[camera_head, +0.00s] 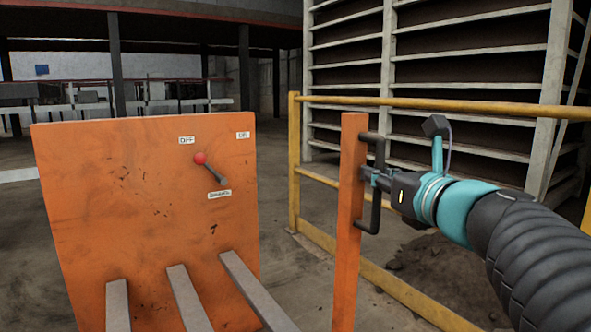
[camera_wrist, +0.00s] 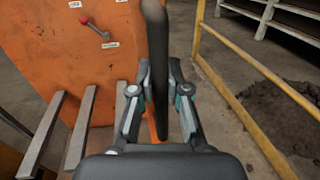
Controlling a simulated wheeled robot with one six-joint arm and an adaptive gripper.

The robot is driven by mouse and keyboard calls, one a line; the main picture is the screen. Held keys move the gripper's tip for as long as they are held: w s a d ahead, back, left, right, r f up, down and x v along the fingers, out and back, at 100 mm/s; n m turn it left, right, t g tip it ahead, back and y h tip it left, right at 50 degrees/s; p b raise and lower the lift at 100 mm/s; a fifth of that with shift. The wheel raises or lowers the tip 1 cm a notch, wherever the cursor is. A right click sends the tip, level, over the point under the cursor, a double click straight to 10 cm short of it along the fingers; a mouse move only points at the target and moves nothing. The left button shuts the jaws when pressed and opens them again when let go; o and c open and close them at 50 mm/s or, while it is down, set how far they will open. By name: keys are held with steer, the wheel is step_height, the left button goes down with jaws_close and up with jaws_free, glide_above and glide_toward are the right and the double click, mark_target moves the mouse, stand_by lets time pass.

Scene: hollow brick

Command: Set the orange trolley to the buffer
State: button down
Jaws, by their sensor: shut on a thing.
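The orange trolley's upright panel (camera_head: 110,215) stands at left in the head view, with several grey bars (camera_head: 188,300) running from it toward me. A lever with a red knob (camera_head: 200,158) is on the panel; its knob points up and left, toward the "OFF" label (camera_head: 187,140). Two other small labels are too blurred to read surely. An orange post (camera_head: 347,240) with a black handle (camera_head: 375,215) stands to the right. My gripper (camera_head: 378,180) is shut on this handle, which runs between the fingers in the wrist view (camera_wrist: 160,90). How the post joins the panel is hidden.
A yellow railing (camera_head: 440,103) runs behind and right of the post, with a dirt heap (camera_head: 450,265) beyond it. A slatted rack (camera_head: 450,60) stands farther back. Concrete floor shows between panel and post.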

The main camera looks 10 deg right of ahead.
mark_target(378, 139)
steer(key=shift+s+a+f, duration=0.1)
steer(key=shift+a, duration=0.1)
steer(key=c, duration=1.1)
jaws_free()
steer(key=shift+s+a, duration=0.1)
steer(key=shift+a, duration=0.05)
steer(key=shift+c, duration=0.2)
steer(key=shift+r, duration=0.35)
step_height(378, 139, up, 10)
steer(key=shift+f, duration=0.25)
